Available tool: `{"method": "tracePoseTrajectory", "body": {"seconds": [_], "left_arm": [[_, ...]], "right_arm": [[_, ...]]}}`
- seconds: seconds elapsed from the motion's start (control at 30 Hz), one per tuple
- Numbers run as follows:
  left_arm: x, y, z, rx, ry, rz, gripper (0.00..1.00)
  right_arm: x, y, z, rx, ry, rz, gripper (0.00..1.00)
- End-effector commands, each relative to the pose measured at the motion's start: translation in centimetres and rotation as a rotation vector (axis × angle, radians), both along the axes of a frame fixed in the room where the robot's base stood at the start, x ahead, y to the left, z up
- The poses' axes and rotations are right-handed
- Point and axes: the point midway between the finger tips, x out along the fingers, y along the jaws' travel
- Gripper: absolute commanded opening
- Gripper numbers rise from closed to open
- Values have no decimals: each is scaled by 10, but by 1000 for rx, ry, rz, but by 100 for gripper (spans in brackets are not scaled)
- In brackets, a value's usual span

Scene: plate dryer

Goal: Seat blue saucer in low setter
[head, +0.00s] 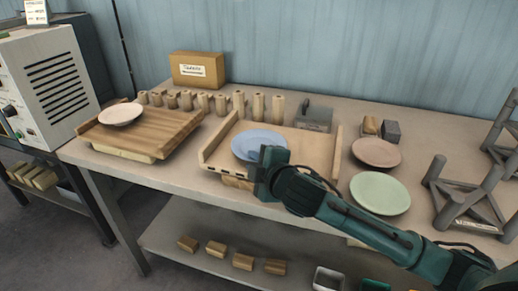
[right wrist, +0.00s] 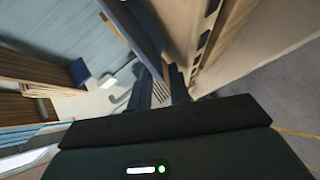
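The blue saucer (head: 258,144) is over the middle wooden tray, which has raised side walls (head: 221,140). I cannot tell whether it touches the tray floor. My right gripper (head: 264,170) is at the saucer's front right rim and hides part of it. In the right wrist view the saucer shows nearly edge-on as a blue strip (right wrist: 134,27), running down to the dark fingers (right wrist: 164,88). The fingers are at its rim, but whether they are closed on it is unclear. My left gripper is in neither view. I cannot tell which fixture is the low setter.
A slatted wooden board (head: 160,130) on the left bears a pale saucer (head: 121,114). Several wooden pegs (head: 220,104) stand behind. A pinkish saucer (head: 376,152) and a green saucer (head: 380,193) lie right of the tray. A grey tube frame (head: 465,195) stands at far right.

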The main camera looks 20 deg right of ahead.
Motion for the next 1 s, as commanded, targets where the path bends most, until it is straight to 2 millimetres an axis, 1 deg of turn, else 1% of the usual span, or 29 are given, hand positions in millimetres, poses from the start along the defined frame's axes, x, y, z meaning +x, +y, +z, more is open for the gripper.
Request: {"method": "tracePoseTrajectory", "body": {"seconds": [0.13, 0.37, 0.83, 0.93, 1.0], "left_arm": [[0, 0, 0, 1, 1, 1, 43], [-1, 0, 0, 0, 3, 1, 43], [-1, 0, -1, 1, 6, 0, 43], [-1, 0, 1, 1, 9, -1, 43], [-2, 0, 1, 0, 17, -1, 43]], "right_arm": [[0, 0, 0, 0, 0, 0, 18], [0, 0, 0, 0, 0, -1, 0], [0, -1, 2, -1, -3, -1, 0], [0, -1, 11, -1, -5, -1, 0], [1, -1, 23, 0, -7, -1, 0]]}}
